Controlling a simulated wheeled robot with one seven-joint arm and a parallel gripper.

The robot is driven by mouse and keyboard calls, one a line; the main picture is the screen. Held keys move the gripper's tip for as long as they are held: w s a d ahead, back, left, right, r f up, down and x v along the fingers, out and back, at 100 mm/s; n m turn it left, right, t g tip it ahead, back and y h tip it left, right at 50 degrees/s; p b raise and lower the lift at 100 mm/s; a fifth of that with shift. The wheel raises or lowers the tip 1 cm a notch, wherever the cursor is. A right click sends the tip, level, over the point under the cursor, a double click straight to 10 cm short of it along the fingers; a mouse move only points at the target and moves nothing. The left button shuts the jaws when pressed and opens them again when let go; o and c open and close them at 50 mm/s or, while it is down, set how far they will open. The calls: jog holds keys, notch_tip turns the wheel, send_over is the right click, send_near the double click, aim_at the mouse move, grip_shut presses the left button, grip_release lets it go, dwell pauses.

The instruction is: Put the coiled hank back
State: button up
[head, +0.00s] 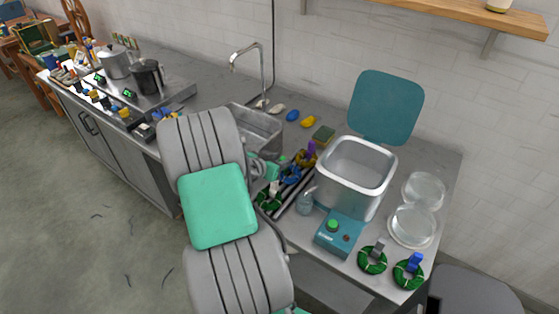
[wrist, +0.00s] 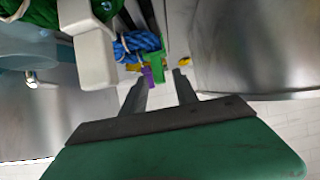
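Two green coiled hanks, one at the front right (head: 372,260) and one further right (head: 408,273), lie on the counter by small grey and blue blocks. Another green coil (head: 268,200) lies on the dark slatted rack (head: 298,192), with a blue hank (head: 291,174) behind it. I cannot tell which hank the task means. In the wrist view, my gripper (wrist: 160,78) has its two fingers apart with nothing visibly held. A blue hank (wrist: 137,45) and a purple piece (wrist: 148,77) show beyond the fingertips.
A metal tub (head: 355,177) with a raised teal lid (head: 386,106) stands right of the rack. Clear dishes (head: 411,227) stand right, the sink (head: 258,130) left.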

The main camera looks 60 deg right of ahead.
jog(key=shift+w+a+r, duration=0.1)
jog(key=shift+a+r, duration=0.05)
jog(key=shift+r, duration=0.15)
jog(key=b+v, duration=0.1)
jog(key=v, duration=1.1)
jog(key=w+a+n+t+y, duration=0.45)
jog(key=w+a+n, duration=0.4)
jog(key=a, duration=0.65)
jog(key=a+r+n+y, duration=0.1)
jog(key=a+n, duration=0.3)
jog(key=a, duration=0.4)
jog(key=s+a+r+n+y, duration=0.1)
jog(key=a+r+n+y, duration=0.1)
jog(key=a, duration=0.6)
jog(key=a+r+n+y, duration=0.1)
jog(key=a+n+y, duration=0.3)
jog(key=a, duration=0.4)
jog(key=shift+s+a+r+n+t, duration=0.15)
jog(key=shift+a+r+n+t, duration=0.25)
jog(key=shift+n, duration=0.45)
jog(key=shift+d+f+y, duration=0.1)
jog(key=shift+y, duration=0.15)
